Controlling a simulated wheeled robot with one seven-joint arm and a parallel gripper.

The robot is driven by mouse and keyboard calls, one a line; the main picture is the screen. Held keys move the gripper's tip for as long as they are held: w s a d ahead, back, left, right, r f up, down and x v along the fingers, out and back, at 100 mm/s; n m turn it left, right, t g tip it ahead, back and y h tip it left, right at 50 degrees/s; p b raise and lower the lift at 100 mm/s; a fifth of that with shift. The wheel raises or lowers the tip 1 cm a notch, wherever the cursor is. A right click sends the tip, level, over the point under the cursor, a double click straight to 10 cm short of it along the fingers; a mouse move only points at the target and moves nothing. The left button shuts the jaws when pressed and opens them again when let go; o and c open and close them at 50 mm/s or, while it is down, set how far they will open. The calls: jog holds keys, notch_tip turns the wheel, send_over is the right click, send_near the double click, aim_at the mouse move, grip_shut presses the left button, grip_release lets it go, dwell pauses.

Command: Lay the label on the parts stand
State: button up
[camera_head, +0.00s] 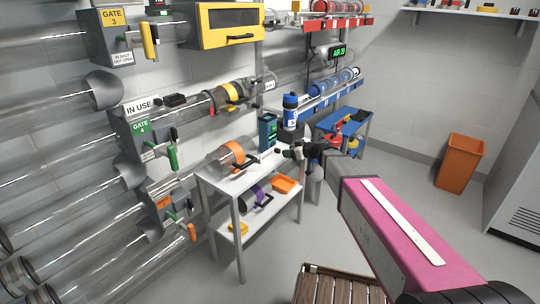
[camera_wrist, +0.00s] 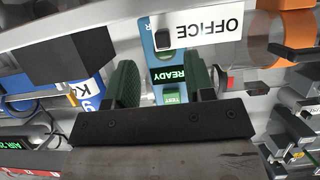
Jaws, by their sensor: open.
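A white label reading OFFICE (camera_wrist: 205,27) shows upside down in the wrist view, with a small black block at its left end. It lies beyond my fingertips, partly over a teal device (camera_wrist: 165,75) with a green READY display. My gripper (camera_wrist: 164,72) is open, its green-padded fingers apart with nothing held between them. In the head view my gripper (camera_head: 284,152) hangs above the right end of a white two-level table (camera_head: 217,180). A blue stand (camera_head: 325,127) with small parts on top is behind and right of it. I cannot tell which one is the parts stand.
A blue bottle (camera_head: 290,110) is behind. A wooden slatted top (camera_head: 335,288) is in front.

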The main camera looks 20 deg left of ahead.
aim_at(280, 152)
jog(key=x, duration=0.5)
jog(key=shift+a+f, duration=0.3)
jog(key=shift+f, duration=0.05)
grip_shut()
